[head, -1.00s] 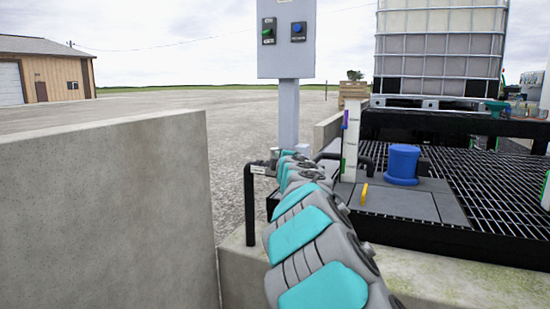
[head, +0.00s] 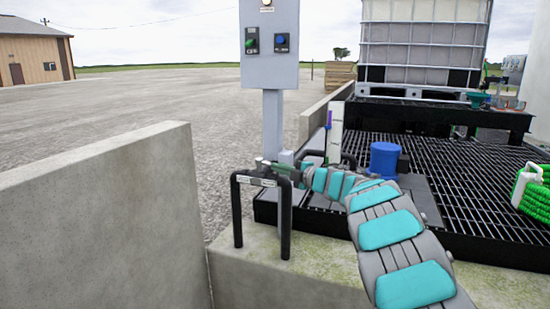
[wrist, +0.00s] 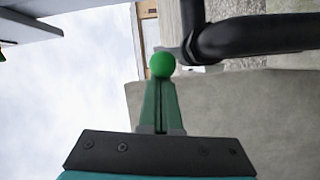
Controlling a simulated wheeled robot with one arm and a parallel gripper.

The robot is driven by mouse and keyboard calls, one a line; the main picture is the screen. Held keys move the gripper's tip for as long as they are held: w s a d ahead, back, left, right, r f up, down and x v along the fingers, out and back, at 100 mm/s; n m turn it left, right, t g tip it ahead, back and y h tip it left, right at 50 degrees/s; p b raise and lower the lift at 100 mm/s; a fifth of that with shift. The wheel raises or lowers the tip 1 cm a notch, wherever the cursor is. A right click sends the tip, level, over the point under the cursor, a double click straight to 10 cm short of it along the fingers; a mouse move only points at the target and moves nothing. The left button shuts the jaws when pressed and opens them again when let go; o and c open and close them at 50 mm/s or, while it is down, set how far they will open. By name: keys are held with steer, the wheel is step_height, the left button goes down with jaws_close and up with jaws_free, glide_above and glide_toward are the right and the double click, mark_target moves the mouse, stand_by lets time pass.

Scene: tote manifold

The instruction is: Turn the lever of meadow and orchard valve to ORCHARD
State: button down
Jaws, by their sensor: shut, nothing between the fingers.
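The valve stands on the black pipe frame (head: 238,205) in the head view, with small white labels too small to read. A bright green ball (wrist: 162,65), which looks like the lever's knob, shows in the wrist view. My gripper (wrist: 161,84) has its green fingers shut together, empty, with the tips right at the ball. I cannot tell whether they touch it. In the head view my gripper (head: 278,168) is at the top of the pipe frame. The lever's arm and its direction are mostly hidden.
A black pipe (wrist: 260,36) runs close beside the ball in the wrist view. A concrete wall (head: 100,220) stands at left. A grey control box (head: 269,60) on a post rises behind. A blue container (head: 384,160) and black grating (head: 465,185) lie at right.

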steer(key=shift+w+d+n+g+y+p, duration=0.3)
steer(key=shift+w+d+g+y+p, duration=0.15)
steer(key=shift+p, duration=0.45)
steer(key=shift+w+d+p, duration=0.15)
steer(key=shift+p, duration=0.15)
steer(key=s+d+r+b, duration=0.1)
steer(key=s+d+b, duration=0.1)
steer(key=s+d, duration=0.4)
steer(key=s, duration=0.3)
steer(key=shift+s+d+r, duration=0.15)
steer(key=shift+s+d, duration=0.05)
steer(key=shift+s, duration=0.15)
